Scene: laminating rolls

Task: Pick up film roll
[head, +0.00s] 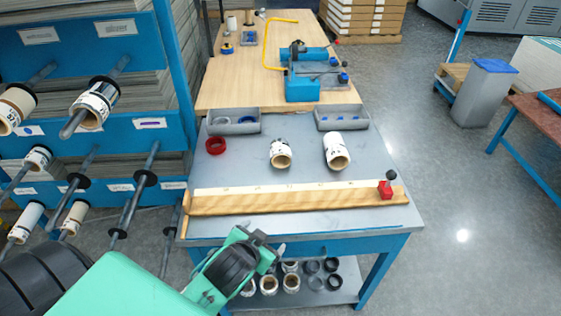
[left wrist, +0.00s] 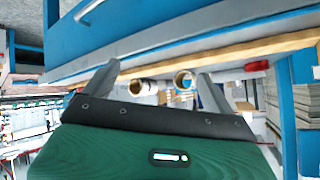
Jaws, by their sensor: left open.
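Two white film rolls with brown cores stand out on the grey bench top: a left film roll (head: 281,154) and a slightly larger right film roll (head: 336,151). In the left wrist view two pale rolls also show between my fingers, one film roll (left wrist: 140,87) and another with its round open end (left wrist: 184,79). My left gripper (head: 270,243) is at the bench's front edge, short of the rolls and apart from them. In the left wrist view the gripper (left wrist: 152,88) has its fingers spread and empty. My right gripper is not in view.
A wooden rule board (head: 290,200) with a red clamp (head: 385,190) lies along the bench front, between my gripper and the rolls. A red ring (head: 215,145) and two grey trays (head: 234,128) (head: 342,124) sit behind. A blue rack (head: 130,135) with rolls on rods stands left.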

